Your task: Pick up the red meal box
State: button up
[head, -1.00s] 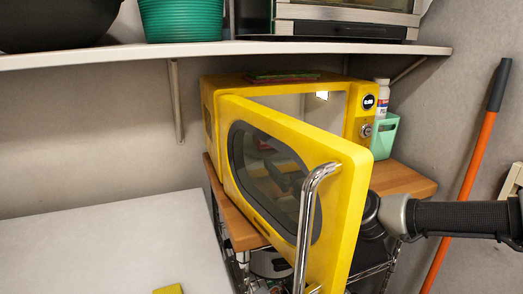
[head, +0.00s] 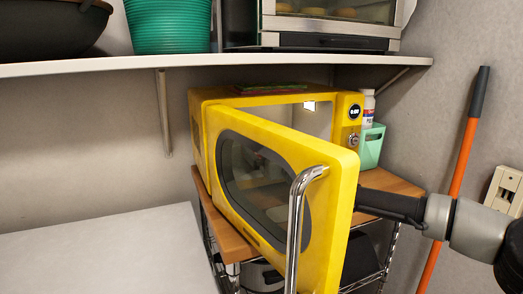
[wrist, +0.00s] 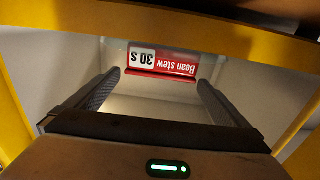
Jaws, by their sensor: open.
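The red meal box (wrist: 162,62) shows in the wrist view with "Bean stew" and "30 S" lettering upside down. It is inside the yellow microwave (head: 350,115), towards the back. My gripper (wrist: 160,82) is open, with its two dark fingers reaching into the cavity on either side of the box in the picture. The fingertips appear short of or level with the box; I see no contact.
The microwave stands on a wooden-topped wire rack (head: 385,185). A mint green holder (head: 370,147) with a white bottle (head: 367,105) is right of it. A shelf (head: 250,58) runs above. An orange pole (head: 450,200) leans at the right wall. A pale counter (head: 100,250) is at the left.

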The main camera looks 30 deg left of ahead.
jog(key=x, duration=0.4)
jog(key=shift+w+a, duration=0.25)
jog(key=shift+a, duration=0.05)
jog(key=shift+r, duration=0.1)
jog(key=c, duration=0.9)
